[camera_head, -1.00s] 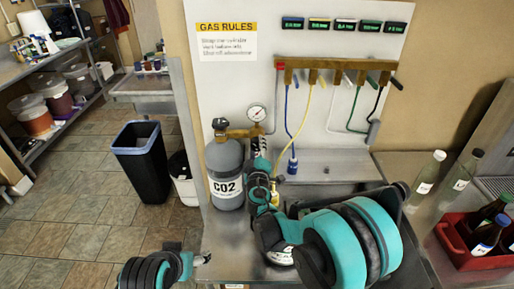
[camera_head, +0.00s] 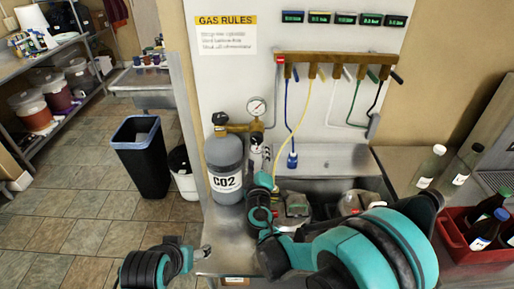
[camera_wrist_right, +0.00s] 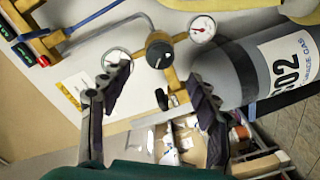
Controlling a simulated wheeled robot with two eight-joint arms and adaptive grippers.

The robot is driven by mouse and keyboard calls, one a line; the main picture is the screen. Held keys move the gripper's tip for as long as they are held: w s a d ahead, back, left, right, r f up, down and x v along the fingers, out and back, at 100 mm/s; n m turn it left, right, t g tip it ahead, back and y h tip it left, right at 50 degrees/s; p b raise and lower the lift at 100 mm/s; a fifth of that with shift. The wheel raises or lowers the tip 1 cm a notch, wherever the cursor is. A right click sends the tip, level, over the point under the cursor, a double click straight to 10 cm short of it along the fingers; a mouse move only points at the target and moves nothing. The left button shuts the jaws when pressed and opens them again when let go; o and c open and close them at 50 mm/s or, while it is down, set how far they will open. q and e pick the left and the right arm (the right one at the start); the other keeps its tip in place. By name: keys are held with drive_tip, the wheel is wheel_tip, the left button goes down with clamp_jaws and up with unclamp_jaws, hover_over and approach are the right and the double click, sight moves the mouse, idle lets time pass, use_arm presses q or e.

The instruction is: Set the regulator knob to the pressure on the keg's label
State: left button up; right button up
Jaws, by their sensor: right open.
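The grey CO2 cylinder (camera_head: 224,165) stands upright left of the sink, with a brass regulator (camera_head: 237,127) and a round gauge (camera_head: 257,106) on top. In the right wrist view, the black regulator knob (camera_wrist_right: 159,52) sits between two white-faced gauges (camera_wrist_right: 202,28) (camera_wrist_right: 115,58). My right gripper (camera_wrist_right: 160,82) is open, its fingers on either side below the knob and apart from it. In the head view the right gripper (camera_head: 258,152) is just under the regulator. Kegs (camera_head: 295,205) in the sink are partly hidden by my right arm. My left gripper (camera_head: 202,254) is low, its jaws unclear.
A tap rail (camera_head: 335,58) with coloured hoses hangs on the wall under green displays. Bottles and a red crate (camera_head: 456,240) stand at the right. A dark bin (camera_head: 142,160) is on the floor at the left.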

drive_tip(key=shift+s, duration=1.65)
drive_tip(key=s+d+m+g+h, duration=0.2)
drive_tip(key=s+d+m+g, duration=0.15)
drive_tip(key=d, duration=0.55)
drive_tip(key=s+d+m+g+h, duration=0.2)
drive_tip(key=s+d+m, duration=0.25)
drive_tip(key=d, duration=0.35)
drive_tip(key=s+f+m+g+y, duration=0.1)
drive_tip(key=s+f+g, duration=0.1)
drive_tip(key=s, duration=0.6)
drive_tip(key=s+f+m+g+y, duration=0.2)
drive_tip(key=s+f+g, duration=0.1)
drive_tip(key=s, duration=0.6)
drive_tip(key=shift+s+d+f+y, duration=0.2)
drive_tip(key=shift+d+f+y, duration=0.1)
